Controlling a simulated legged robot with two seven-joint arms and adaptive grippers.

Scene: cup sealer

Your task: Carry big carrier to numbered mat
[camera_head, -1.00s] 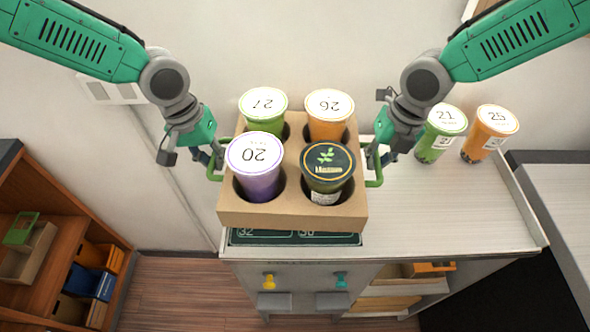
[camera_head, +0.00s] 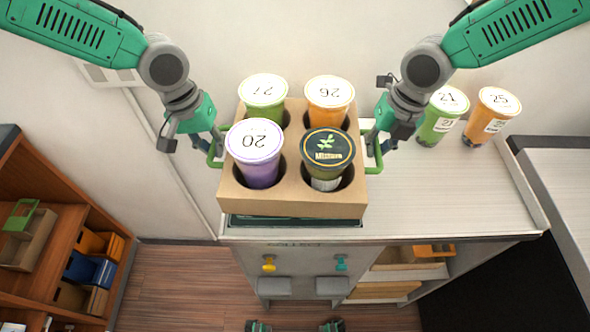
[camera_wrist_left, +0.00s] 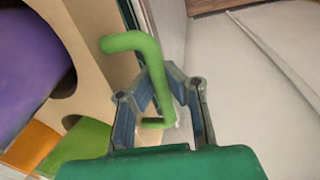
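The big carrier (camera_head: 290,205) is a tan cardboard holder in the middle of the head view. It holds purple cup 20 (camera_head: 259,172), green cup 27 (camera_head: 263,95), orange cup 26 (camera_head: 329,97) and a dark-lidded cup (camera_head: 327,150). My left gripper (camera_head: 216,150) is at its left green handle; the left wrist view shows the fingers (camera_wrist_left: 160,92) closed around this handle (camera_wrist_left: 152,60). My right gripper (camera_head: 373,148) is at the right green handle, its fingertips partly hidden. The dark green mat (camera_head: 295,221) shows as a thin strip under the carrier's front edge; its numbers are hidden.
Green cup 21 (camera_head: 437,125) and orange cup 25 (camera_head: 487,122) stand at the back right of the white counter (camera_head: 450,200). A wooden shelf (camera_head: 40,240) stands at the left. Yellow and teal knobs are on the counter front.

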